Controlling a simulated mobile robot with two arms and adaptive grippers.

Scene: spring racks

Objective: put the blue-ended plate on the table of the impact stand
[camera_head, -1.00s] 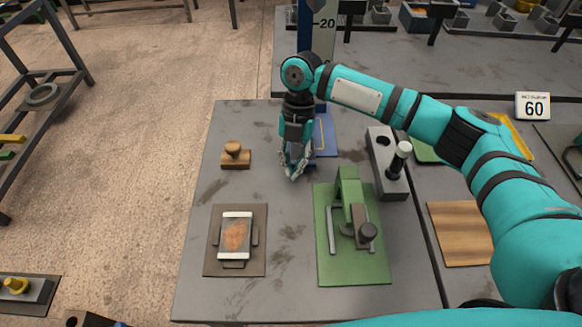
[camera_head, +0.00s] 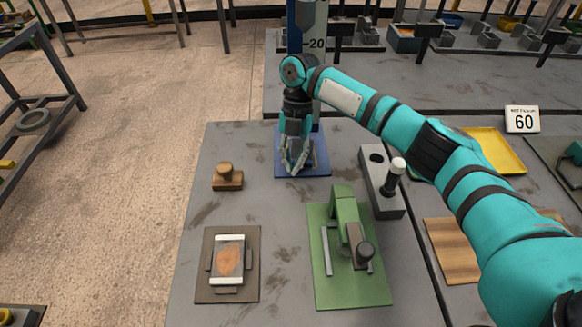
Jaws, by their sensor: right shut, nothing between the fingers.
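The impact stand (camera_head: 318,60), a tall blue column with a pale scale marked 20, rises at the back. Its blue base (camera_head: 323,171) lies on the grey bench in front of it. A grey part on the base is partly hidden behind my right gripper (camera_head: 293,170). That gripper points down in front of the stand, over the base, shut and empty. A plate with white ends and a brown-orange middle (camera_head: 229,260) lies on a brown fixture (camera_head: 252,288) at the front left. I cannot make out a plate with blue ends. My left gripper is out of view.
A wooden stamp-like block (camera_head: 227,178) stands left of the base. A green clamp fixture (camera_head: 326,290) is at front centre, with a grey block (camera_head: 388,205) behind it. A yellow tray (camera_head: 497,150) lies right. Bench between the brown and green fixtures is clear.

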